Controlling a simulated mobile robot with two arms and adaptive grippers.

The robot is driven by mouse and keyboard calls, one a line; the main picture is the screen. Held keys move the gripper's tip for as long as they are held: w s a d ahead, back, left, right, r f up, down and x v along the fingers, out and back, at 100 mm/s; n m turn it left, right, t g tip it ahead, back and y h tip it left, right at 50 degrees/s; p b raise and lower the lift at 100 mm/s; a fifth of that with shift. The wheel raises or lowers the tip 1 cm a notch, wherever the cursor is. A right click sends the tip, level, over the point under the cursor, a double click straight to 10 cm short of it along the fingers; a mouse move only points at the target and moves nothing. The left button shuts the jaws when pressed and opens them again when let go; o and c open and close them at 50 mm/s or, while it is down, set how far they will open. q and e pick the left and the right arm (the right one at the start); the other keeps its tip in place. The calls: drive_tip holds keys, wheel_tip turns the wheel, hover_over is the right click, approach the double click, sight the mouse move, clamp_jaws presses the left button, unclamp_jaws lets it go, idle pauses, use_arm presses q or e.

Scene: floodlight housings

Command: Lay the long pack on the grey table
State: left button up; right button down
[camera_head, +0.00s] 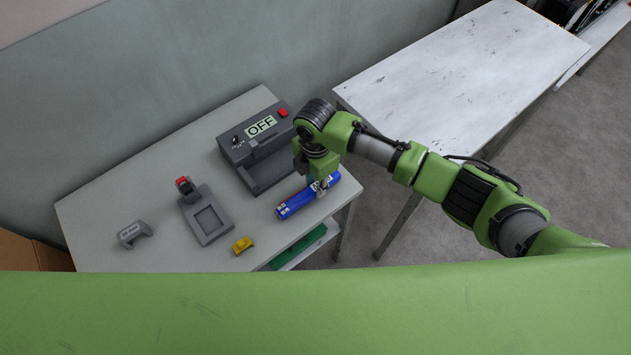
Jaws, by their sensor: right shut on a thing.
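The long pack (296,204) is a blue cylinder-like pack with white and red marks, at the right front edge of the grey table (160,182). My right gripper (322,187) is over the pack's right part and shut on it, pointing down. The fingers hide some of the pack. I cannot tell whether the pack touches the tabletop or is held just above it. My left gripper is not in view.
A grey box with an "OFF" display (262,126) stands behind the pack. A grey stand with a red top (205,214), a yellow piece (243,245) and a small grey part (134,234) are to the left. A scuffed white table (460,75) stands at right.

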drive_tip(key=shift+f, duration=0.15)
drive_tip(key=c, duration=1.6)
unclamp_jaws()
drive_tip(key=shift+c, duration=0.2)
